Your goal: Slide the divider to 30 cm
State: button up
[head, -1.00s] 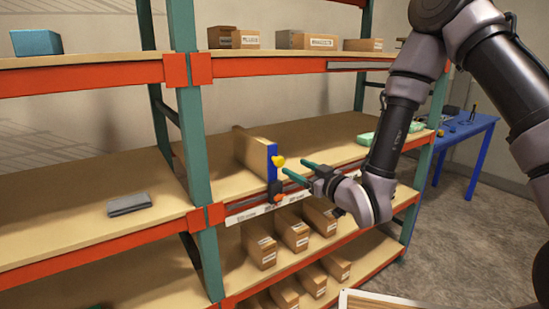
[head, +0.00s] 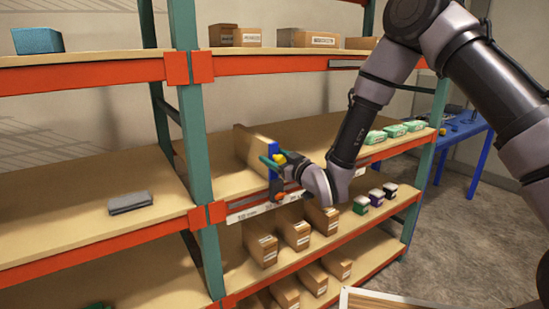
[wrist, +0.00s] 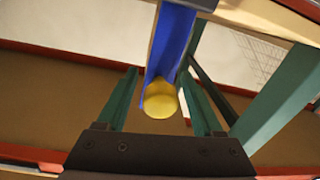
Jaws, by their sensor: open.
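The divider (head: 250,147) is an upright wooden board on the middle shelf. It has a blue front edge (wrist: 172,40) and a yellow knob (head: 280,159). An orange piece (head: 280,197) sits at its foot, by a white scale strip (head: 248,212) with dark marks on the shelf front; my arm partly covers the strip's right end. My gripper (head: 271,157) is at the divider's front edge. In the wrist view, its open green fingers (wrist: 160,85) stand on both sides of the blue edge and the yellow knob (wrist: 160,99), with gaps visible on both sides.
A teal upright (head: 193,130) stands left of the divider. A grey folded item (head: 130,203) lies on the left bay. Green packs (head: 390,131) lie at the shelf's right end. The shelf right of the divider is mostly clear.

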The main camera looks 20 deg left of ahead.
grip_shut()
dwell(1.4)
